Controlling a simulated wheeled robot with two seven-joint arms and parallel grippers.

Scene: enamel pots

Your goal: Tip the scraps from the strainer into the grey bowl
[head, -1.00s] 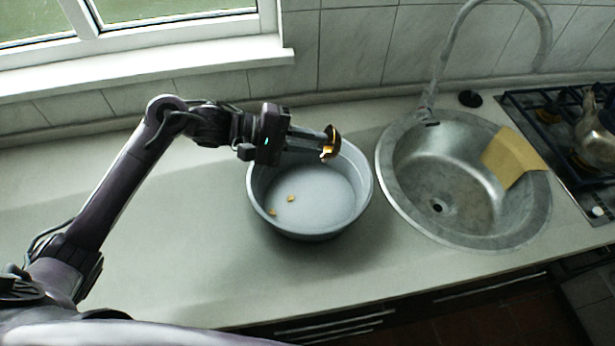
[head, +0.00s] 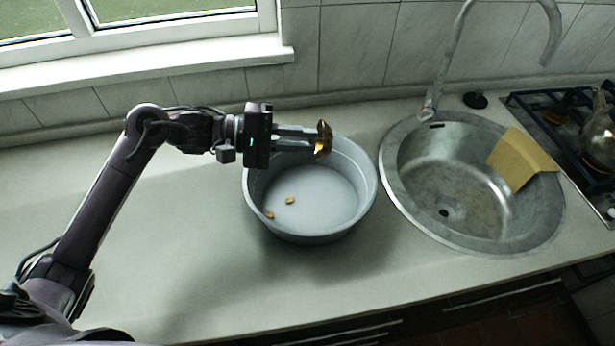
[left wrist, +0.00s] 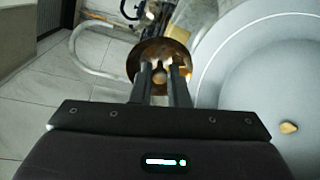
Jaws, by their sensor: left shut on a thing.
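My left gripper (head: 312,139) is shut on the small copper-brown strainer (head: 325,135) and holds it above the back part of the grey bowl (head: 325,205). The strainer looks turned on its side, nearly edge-on in the head view, with a bright orange patch at its lower edge. In the left wrist view the strainer (left wrist: 147,52) is at the fingertips; whether scraps are left in it I cannot tell. Two tan scraps, one in the middle left (head: 290,200) and one by the wall (head: 269,214), lie in the bowl. My right gripper is out of view.
A round steel sink (head: 445,180) with a tap (head: 433,95) is right of the bowl, a yellow cloth (head: 520,160) over its rim. A hob with a kettle (head: 600,135) stands at far right. The counter (head: 180,240) left of the bowl is clear.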

